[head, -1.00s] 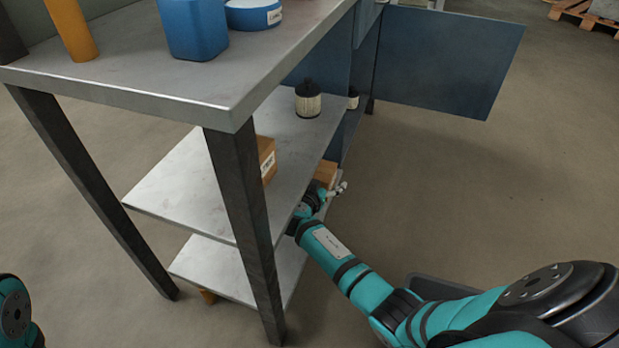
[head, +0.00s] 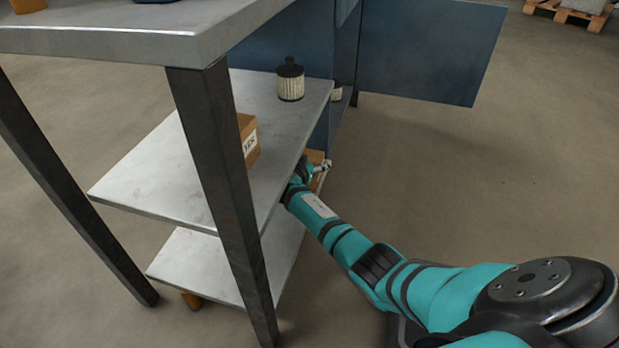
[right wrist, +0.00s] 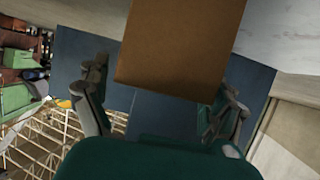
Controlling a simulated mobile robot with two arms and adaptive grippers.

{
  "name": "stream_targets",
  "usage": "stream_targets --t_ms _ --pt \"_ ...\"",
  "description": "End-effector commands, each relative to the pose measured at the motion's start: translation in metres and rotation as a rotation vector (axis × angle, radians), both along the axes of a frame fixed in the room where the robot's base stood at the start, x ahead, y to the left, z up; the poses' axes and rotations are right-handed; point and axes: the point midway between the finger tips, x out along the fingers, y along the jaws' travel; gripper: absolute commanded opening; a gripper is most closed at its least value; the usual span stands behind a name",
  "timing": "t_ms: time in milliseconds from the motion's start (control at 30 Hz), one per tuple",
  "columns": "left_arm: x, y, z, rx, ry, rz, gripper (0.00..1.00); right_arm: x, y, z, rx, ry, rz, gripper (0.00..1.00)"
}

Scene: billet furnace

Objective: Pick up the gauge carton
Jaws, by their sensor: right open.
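A brown carton (head: 249,140) with a partly hidden white label stands on the middle shelf, behind the table leg. A second brown carton (head: 315,157) shows in part at the shelf's right side, next to my right gripper (head: 320,168). I cannot read which one is the gauge carton. In the right wrist view a plain brown carton (right wrist: 180,40) fills the upper middle. My right gripper (right wrist: 161,85) is open there, one finger on each side of the carton's near end. I cannot tell whether they touch it. My left gripper is not in view.
The steel table (head: 130,45) has dark legs (head: 215,170) and a lower shelf (head: 200,265). A black-capped filter (head: 290,80) stands on the middle shelf (head: 150,170). A blue panel (head: 430,50) stands behind. The floor at right is clear.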

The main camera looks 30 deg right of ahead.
Motion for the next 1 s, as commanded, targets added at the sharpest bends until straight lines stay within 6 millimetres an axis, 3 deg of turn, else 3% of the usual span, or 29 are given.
stream_targets --t_ms 33,333,833,1000 --pt "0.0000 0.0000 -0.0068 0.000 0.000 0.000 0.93 0.0029 -0.0040 -0.0039 -0.002 -0.001 -0.001 0.94" --pt "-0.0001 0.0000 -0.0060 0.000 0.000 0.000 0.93 0.0052 -0.0062 -0.0021 -0.001 -0.001 0.000 0.94" --pt "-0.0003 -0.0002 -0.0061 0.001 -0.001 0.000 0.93 0.0049 -0.0059 -0.0025 0.000 0.000 0.000 0.29" --pt "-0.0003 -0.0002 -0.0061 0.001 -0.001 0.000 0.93 0.0053 -0.0059 -0.0014 -0.001 -0.002 0.001 0.27"
